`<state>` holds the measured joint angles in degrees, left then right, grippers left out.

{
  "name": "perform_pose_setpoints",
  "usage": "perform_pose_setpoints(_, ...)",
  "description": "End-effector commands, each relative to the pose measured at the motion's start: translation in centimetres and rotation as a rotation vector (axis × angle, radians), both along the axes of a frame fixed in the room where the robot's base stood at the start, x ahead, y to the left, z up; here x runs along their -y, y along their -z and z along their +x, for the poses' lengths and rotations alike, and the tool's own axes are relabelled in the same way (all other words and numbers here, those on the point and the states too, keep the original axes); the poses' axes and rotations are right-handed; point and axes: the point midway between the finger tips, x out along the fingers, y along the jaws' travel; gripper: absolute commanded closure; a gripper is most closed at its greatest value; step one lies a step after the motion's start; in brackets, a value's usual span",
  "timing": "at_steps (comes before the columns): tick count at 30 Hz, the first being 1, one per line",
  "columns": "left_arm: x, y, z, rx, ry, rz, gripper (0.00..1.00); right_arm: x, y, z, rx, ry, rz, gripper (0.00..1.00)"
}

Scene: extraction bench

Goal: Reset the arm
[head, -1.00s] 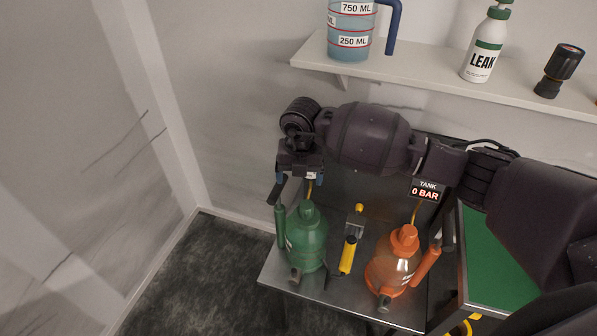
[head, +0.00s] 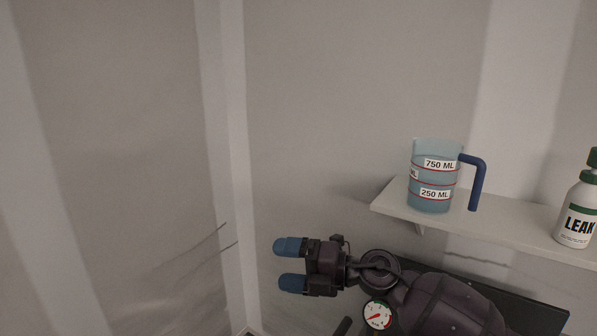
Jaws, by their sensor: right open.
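My right gripper (head: 290,264) is in the lower middle of the head view, at the end of my dark right arm, which comes in from the lower right. Its two blue fingertips point left and stand apart, with nothing between them. It is in the air in front of the wall, left of and below the shelf. My left gripper is not in the view.
A white shelf (head: 505,228) on the right bears a blue measuring jug (head: 432,180) and a white LEAK bottle (head: 577,215). A round pressure gauge (head: 377,315) shows beneath my arm. The space left of the gripper is clear up to the wall.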

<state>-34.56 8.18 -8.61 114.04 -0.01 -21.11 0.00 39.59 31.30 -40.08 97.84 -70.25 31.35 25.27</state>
Motion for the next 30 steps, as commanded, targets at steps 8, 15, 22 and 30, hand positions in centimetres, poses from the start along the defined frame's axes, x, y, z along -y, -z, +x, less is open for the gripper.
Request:
perform_pose_setpoints(8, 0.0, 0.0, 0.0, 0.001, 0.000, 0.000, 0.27, 5.7, -1.1, 1.4, -0.266, 0.377, 0.525, 0.15)
perform_pose_setpoints(15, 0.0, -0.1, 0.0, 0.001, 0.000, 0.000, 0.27, 13.5, 5.8, 1.0, -0.622, 0.744, 0.772, 0.15)
perform_pose_setpoints(22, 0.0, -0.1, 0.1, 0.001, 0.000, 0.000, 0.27, 19.7, 14.5, -3.3, -0.971, 1.013, 0.907, 0.15)
perform_pose_setpoints(30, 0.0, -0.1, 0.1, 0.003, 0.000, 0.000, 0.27, 25.3, 23.3, -11.9, -1.276, 1.229, 1.058, 0.15)
